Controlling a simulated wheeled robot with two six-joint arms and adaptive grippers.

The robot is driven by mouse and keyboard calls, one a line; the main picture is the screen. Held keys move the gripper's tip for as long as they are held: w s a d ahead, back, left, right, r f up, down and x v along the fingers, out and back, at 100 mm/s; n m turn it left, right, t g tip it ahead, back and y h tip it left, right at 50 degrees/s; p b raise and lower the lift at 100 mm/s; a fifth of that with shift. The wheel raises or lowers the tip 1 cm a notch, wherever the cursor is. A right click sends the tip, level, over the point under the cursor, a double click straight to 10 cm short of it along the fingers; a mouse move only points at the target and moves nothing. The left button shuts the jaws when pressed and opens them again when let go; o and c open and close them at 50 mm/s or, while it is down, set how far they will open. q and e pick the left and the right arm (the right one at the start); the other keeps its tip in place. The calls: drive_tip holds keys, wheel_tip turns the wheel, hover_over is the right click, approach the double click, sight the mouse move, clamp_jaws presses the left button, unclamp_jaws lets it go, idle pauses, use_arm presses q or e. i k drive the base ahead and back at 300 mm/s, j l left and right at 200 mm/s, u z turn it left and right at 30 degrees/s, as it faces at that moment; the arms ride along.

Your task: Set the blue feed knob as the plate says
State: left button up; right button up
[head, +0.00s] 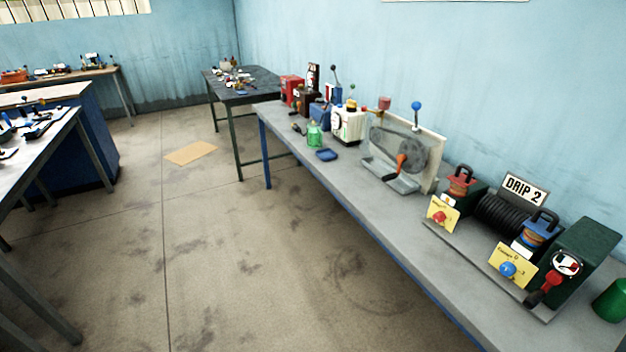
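In the head view a blue knob (508,269) sits on a yellow card-like panel (513,258) at the front of a machine at the right. The panel has marks around the knob, too small to read surely. A sign plate (525,190) reading "DRIP 2" stands behind it. A red knob (438,216) sits on a similar yellow panel (444,208) to the left. A black ribbed cylinder (500,216) lies between the two units. Neither of my grippers shows.
A green cup (611,300) stands at the right edge. The floor (240,250) beside the bench is open.

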sight(507, 269)
drive_tip(key=z, duration=2.05)
drive_tip(key=j+z, duration=0.4)
drive_tip(key=j, duration=0.15)
drive_tip(key=j+z, duration=0.4)
drive_tip(key=j, duration=0.2)
drive_tip(key=j+z, duration=0.4)
drive_tip(key=j, duration=0.15)
drive_tip(key=k, duration=0.05)
